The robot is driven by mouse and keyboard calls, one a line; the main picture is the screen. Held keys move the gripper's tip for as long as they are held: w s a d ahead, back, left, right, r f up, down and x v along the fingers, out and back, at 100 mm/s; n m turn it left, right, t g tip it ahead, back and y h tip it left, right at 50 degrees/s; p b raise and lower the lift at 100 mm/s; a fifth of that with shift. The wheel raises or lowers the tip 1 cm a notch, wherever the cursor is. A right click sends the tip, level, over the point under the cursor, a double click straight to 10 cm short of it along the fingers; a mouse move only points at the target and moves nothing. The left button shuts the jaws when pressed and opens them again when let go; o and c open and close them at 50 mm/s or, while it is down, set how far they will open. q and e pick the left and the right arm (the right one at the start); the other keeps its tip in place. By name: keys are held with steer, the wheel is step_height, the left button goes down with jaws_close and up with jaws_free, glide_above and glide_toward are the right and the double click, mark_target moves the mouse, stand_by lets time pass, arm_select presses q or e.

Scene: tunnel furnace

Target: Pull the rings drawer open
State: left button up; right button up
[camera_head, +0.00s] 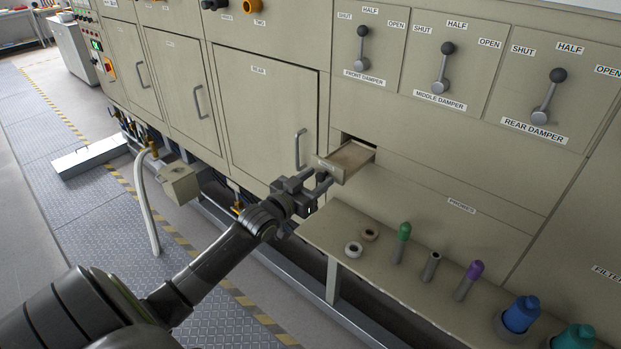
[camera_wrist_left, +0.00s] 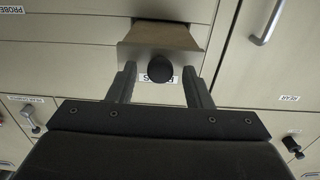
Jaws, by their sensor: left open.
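The rings drawer (camera_head: 349,158) stands part-way out of the panel, and its light brown inner floor shows bare in the part I can see. In the left wrist view its front (camera_wrist_left: 135,50) carries a dark round knob (camera_wrist_left: 160,70) and a partly covered label. My left gripper (camera_head: 313,187) is just in front of the drawer. Its fingers (camera_wrist_left: 159,82) are open, one on each side of the knob, with a gap on both sides. My right gripper is in neither view.
A closed door (camera_head: 262,110) with a handle stands left of the drawer. Damper levers (camera_head: 443,70) are above.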

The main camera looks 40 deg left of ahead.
arm_select(q)
steer(key=shift+s, duration=0.15)
steer(key=shift+s+a, duration=0.1)
steer(key=shift+s, duration=0.25)
steer(key=s+a+p, duration=0.1)
steer(key=s+p, duration=0.9)
steer(key=s, duration=0.6)
steer(key=shift+s, duration=0.2)
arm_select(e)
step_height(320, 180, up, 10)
arm_select(q)
steer(key=shift+a, duration=0.1)
